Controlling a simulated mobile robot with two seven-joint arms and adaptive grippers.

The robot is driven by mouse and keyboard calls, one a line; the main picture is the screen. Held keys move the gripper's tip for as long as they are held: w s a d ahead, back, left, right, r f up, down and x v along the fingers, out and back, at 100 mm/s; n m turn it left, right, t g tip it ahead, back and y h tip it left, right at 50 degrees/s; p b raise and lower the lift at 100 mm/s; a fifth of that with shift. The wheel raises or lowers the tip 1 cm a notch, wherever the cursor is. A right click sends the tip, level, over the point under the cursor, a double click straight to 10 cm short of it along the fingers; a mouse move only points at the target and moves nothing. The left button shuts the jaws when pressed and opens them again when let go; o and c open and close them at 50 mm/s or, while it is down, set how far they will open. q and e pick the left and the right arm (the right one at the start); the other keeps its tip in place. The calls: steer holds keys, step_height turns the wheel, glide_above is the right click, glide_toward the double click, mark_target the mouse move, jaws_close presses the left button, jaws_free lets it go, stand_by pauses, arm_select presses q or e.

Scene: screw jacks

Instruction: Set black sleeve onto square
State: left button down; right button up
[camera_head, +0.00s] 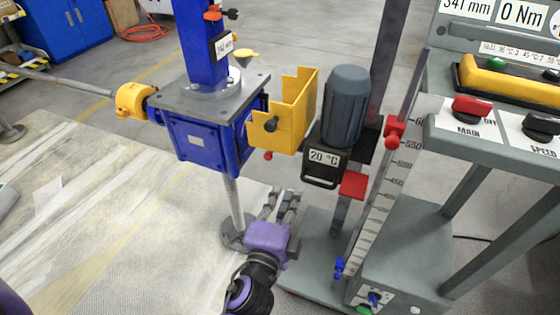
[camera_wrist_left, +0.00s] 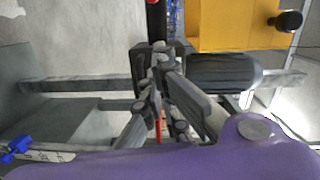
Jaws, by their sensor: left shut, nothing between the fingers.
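My left gripper (camera_head: 283,196) is shut and empty, low in front of the motor unit and below the yellow guard in the head view. In the left wrist view its closed fingers (camera_wrist_left: 160,62) overlap the motor unit's black housing (camera_wrist_left: 140,62). A black cylinder (camera_wrist_left: 156,24) with a red end sticks out from that housing toward the blue gearbox; it looks like the black sleeve. In the head view the yellow guard hides it, and only a small red part (camera_head: 268,156) shows below. I cannot make out the square in either view. My right gripper is not in view.
The blue gearbox (camera_head: 205,140) stands on a thin screw, with the yellow guard (camera_head: 290,112) at its right. The grey motor (camera_head: 344,105) and its 20 °C box (camera_head: 323,166) sit on a post beside a ruler (camera_head: 378,215). A control bench (camera_head: 480,150) stands at right.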

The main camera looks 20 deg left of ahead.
arm_select(q)
steer(key=w+a, duration=0.4)
steer(key=w, duration=0.6)
steer(key=shift+f, duration=0.45)
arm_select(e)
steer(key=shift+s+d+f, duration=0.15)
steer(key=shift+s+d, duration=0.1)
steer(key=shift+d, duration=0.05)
arm_select(q)
steer(key=shift+w+a, duration=0.1)
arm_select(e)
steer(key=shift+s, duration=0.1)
arm_select(q)
steer(key=shift+a+p, duration=0.3)
steer(key=shift+a, duration=0.7)
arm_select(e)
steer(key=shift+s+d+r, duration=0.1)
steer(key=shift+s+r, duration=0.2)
